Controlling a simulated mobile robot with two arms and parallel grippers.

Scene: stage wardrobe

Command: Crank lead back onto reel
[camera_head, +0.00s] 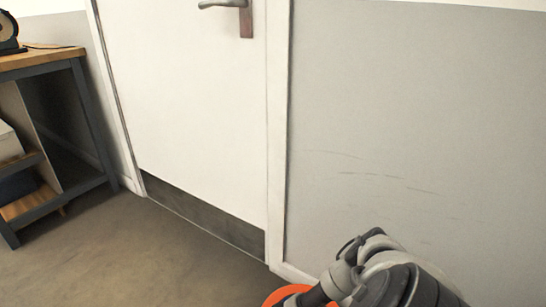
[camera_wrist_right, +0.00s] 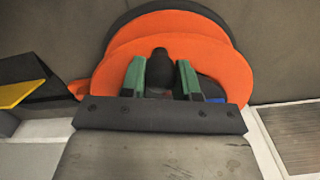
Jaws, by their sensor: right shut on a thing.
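The orange reel (camera_wrist_right: 228,65) fills the upper middle of the right wrist view, with a black rim behind it. A dark rounded crank knob (camera_wrist_right: 159,58) stands out from its face. My right gripper (camera_wrist_right: 160,70) has its green fingers on either side of the knob and is shut on it. In the head view only an orange arc of the reel (camera_head: 284,294) shows at the bottom edge; my right arm covers the rest. A small orange piece sticks out at the reel's left in the wrist view; I cannot tell whether it is lead. My left gripper is out of view.
A white door (camera_head: 190,110) with a dark kick plate and a grey wall (camera_head: 420,100) stand ahead. A wood-topped workbench (camera_head: 40,60) is at the left, with a dark round object (camera_head: 8,35) on top and boxes below. The brown floor (camera_head: 130,255) before the door is clear.

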